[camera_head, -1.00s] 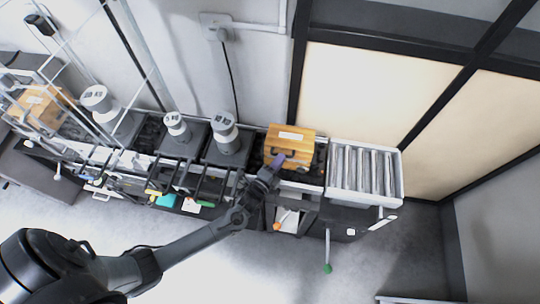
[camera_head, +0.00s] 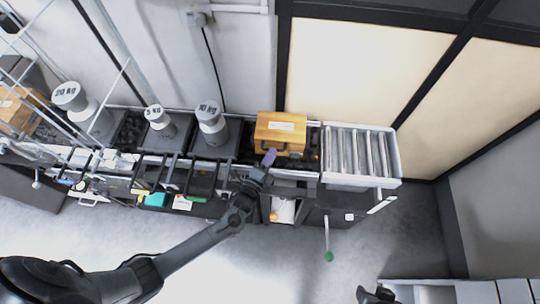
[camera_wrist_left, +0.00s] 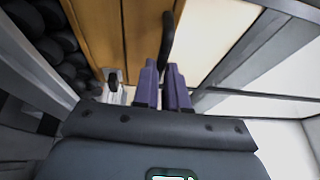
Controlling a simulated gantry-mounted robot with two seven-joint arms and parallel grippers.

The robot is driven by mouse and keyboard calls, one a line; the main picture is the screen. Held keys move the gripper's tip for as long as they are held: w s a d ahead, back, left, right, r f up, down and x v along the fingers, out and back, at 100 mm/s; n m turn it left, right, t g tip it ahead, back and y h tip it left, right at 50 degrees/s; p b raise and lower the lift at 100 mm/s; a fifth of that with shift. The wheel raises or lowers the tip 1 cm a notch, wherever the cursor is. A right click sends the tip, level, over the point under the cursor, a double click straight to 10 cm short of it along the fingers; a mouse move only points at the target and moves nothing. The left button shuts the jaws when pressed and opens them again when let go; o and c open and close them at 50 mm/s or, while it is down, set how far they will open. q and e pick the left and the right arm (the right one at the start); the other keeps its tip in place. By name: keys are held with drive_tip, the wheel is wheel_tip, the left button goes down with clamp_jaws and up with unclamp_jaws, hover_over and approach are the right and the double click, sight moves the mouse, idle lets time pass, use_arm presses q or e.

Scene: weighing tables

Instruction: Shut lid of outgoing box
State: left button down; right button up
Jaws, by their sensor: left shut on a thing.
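A wooden box (camera_head: 280,136) with a white label stands at the right end of the long bench, beside the rollers. Its top looks closed from above. My left gripper (camera_head: 268,158) has purple fingers and is at the box's near side. In the left wrist view, the fingers (camera_wrist_left: 164,88) are shut on a black handle (camera_wrist_left: 168,38) in front of the wooden boards (camera_wrist_left: 112,32). A small metal latch-like fitting (camera_wrist_left: 113,82) shows left of the fingers. A second wooden box (camera_head: 18,112) stands at the far left. My right gripper is not clearly in view.
Grey weights marked 20 kg (camera_head: 74,98), 5 kg (camera_head: 158,119) and 10 kg (camera_head: 211,120) stand along the bench. A roller section (camera_head: 357,153) lies right of the box. A green-tipped lever (camera_head: 328,256) hangs below. Open floor lies in front.

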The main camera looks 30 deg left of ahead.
use_arm(q)
drive_tip(key=c, duration=1.2)
unclamp_jaws()
drive_tip(key=shift+s+f, duration=0.2)
drive_tip(key=shift+f, duration=0.3)
drive_tip(key=shift+o, duration=0.2)
drive_tip(key=shift+r, duration=0.2)
drive_tip(key=s+p, duration=0.1)
drive_tip(key=s, duration=1)
drive_tip(key=shift+f, duration=0.35)
